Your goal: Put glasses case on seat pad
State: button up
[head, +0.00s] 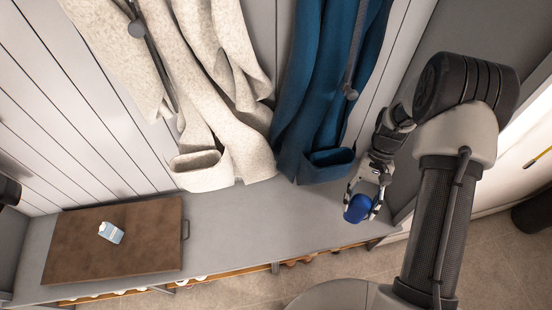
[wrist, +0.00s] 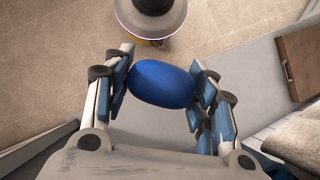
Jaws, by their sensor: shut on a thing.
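The glasses case (head: 357,208) is a rounded blue object at the right end of the bench in the head view. My gripper (head: 367,197) is shut on it. In the wrist view the blue case (wrist: 162,84) sits between the two fingers of my gripper (wrist: 162,88), with a pad touching each end. The case appears held above the bench, near its front edge. The seat pad seems to be the flat brown rectangle (head: 75,250) at the left of the bench. Its corner also shows in the wrist view (wrist: 303,58).
A small light-blue and white carton (head: 111,232) lies on the brown rectangle. The grey bench top (head: 235,235) is clear between it and my gripper. A cream coat (head: 225,150) and a blue coat (head: 315,110) hang low over the bench. Shoes sit on a shelf below.

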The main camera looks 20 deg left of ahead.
aim_at(133, 236)
jog(key=k+j+u, duration=0.1)
jog(key=j, duration=0.3)
jog(key=k+j+u, duration=0.1)
jog(key=k+j, duration=0.15)
jog(key=j, duration=0.15)
jog(key=k+j+u, duration=0.15)
jog(key=j, duration=0.25)
jog(key=k+j+u, duration=0.1)
jog(key=j, duration=0.3)
jog(key=i+j+u, duration=0.15)
jog(key=j, duration=0.2)
jog(key=i+j+u, duration=0.1)
jog(key=j, duration=0.25)
jog(key=i+j+u, duration=0.15)
jog(key=j, duration=0.2)
jog(key=i+j+u, duration=0.1)
jog(key=j, duration=0.25)
jog(key=i, duration=0.1)
